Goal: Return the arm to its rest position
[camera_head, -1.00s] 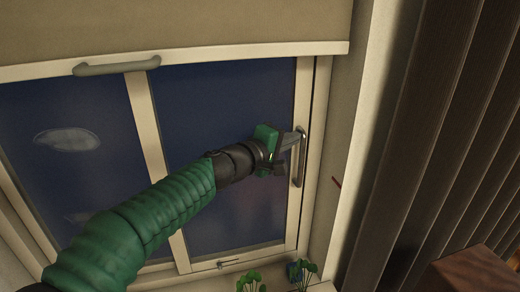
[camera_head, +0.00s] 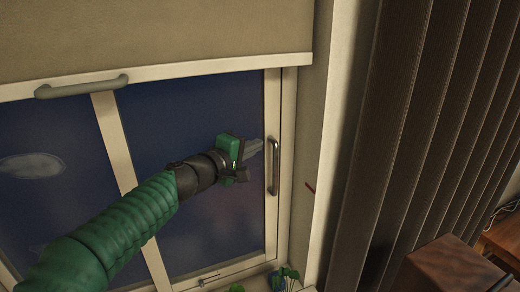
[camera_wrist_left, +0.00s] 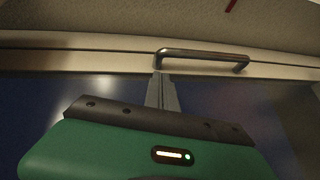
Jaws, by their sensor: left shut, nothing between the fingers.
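My left arm, with a green ribbed sleeve, reaches in from the lower left in the head view. Its gripper (camera_head: 256,147) is shut and empty, in front of the dark window pane and just left of the window handle (camera_head: 273,166). In the left wrist view the closed fingers (camera_wrist_left: 161,92) point at the left end of the same metal handle (camera_wrist_left: 205,55). There the fingertips look close to the handle, but I cannot tell whether they touch it. My right gripper is not in view.
The window frame (camera_head: 286,170) is cream, with a blind (camera_head: 160,35) above and a grey bar (camera_head: 82,87) on the blind. Small plants (camera_head: 285,275) stand at the sill. A dark curtain (camera_head: 410,130) hangs at right, near a wooden box (camera_head: 450,268).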

